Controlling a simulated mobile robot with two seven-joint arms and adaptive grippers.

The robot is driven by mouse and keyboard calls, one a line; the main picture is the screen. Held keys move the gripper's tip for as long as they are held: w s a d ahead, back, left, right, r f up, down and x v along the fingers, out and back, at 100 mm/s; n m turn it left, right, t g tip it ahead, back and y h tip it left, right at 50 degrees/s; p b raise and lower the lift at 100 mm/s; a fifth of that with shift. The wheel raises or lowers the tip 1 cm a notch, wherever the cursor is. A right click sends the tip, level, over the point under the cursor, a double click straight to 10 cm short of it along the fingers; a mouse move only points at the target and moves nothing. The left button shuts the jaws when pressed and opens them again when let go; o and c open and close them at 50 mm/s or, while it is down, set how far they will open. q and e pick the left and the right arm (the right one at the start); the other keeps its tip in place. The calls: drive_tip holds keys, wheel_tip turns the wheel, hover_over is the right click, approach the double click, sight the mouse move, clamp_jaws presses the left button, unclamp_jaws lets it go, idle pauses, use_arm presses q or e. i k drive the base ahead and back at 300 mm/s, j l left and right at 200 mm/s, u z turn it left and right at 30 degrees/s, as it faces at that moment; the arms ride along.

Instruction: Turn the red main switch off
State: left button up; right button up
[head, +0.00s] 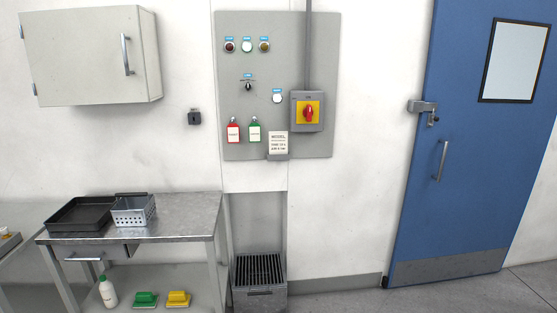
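The red main switch (309,112) is a red rotary handle on a yellow plate. It sits on a grey box (299,126) at the right side of the grey wall panel (229,90). The handle looks roughly upright, slightly tilted. A grey conduit runs up from above the box. Neither of my grippers shows in the head view.
The panel also carries indicator lamps (247,46), a small black selector (248,86), and red (233,133) and green (255,132) tags. A metal table (185,215) stands below left. A grated bin (259,295) stands below the panel. A blue door (465,170) is at right.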

sight(308, 113)
drive_tip(key=i+z, duration=0.45)
drive_tip(key=i, duration=1.1)
drive_tip(key=i+l+u, duration=0.6)
drive_tip(key=i+l, duration=0.2)
drive_tip(key=l, duration=0.1)
